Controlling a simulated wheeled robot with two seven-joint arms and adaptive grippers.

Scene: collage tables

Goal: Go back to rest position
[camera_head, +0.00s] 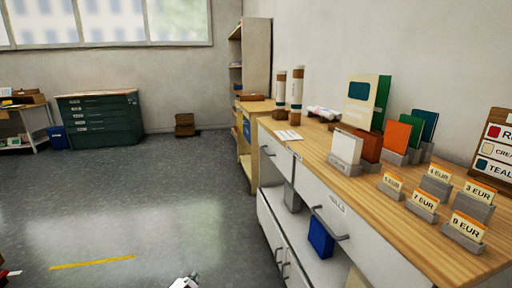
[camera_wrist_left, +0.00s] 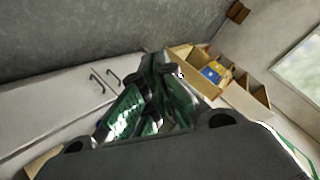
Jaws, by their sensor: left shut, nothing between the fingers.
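My left gripper (camera_head: 186,282) just shows at the bottom edge of the head view, over the grey floor and apart from the counter. In the left wrist view its dark, shiny fingers (camera_wrist_left: 160,72) are closed together with nothing between them. Most of the left arm is outside the head view. My right gripper is in neither view.
A wooden-topped counter (camera_head: 316,148) with white drawers runs along the right, bearing coloured cards and price signs (camera_head: 466,226). A green drawer cabinet (camera_head: 100,119) stands at the back left. A yellow strip (camera_head: 92,263) marks the floor. The middle floor is clear.

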